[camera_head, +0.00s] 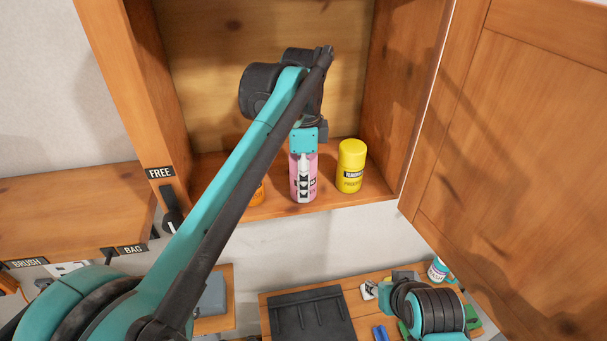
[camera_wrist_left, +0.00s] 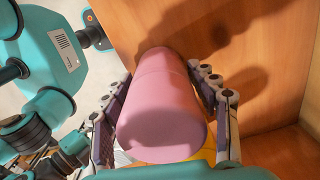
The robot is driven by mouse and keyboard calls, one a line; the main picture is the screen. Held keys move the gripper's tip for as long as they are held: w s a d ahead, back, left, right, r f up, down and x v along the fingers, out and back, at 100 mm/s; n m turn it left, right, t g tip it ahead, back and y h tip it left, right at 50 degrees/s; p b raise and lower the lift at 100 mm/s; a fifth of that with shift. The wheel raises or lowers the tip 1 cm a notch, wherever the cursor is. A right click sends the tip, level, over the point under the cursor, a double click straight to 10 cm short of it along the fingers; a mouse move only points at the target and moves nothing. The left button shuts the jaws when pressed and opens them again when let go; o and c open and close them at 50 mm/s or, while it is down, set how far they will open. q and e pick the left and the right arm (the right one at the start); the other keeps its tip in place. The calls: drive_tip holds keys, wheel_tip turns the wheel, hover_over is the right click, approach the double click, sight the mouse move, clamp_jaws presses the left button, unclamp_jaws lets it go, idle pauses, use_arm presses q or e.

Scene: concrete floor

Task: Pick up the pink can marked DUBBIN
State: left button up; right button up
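The pink can (camera_head: 311,168) stands on the open cabinet's shelf, between a yellow can and an orange one. Its label is mostly covered by a finger of my left gripper (camera_head: 303,180), which reaches down over it from above. In the left wrist view the pink can (camera_wrist_left: 165,105) lies between the two fingers of my left gripper (camera_wrist_left: 162,95), one along each side. The fingers are very close to its sides; whether they press on it I cannot tell.
The yellow can (camera_head: 351,165) stands close to the right. The orange can (camera_head: 258,194) is partly hidden behind my left arm. The cabinet door (camera_head: 520,140) hangs open at the right. Below is a wooden worktop with a dark tray (camera_head: 312,316) and a small white bottle (camera_head: 437,269).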

use_arm(q)
drive_tip(key=c, duration=0.8)
drive_tip(key=shift+o, duration=0.2)
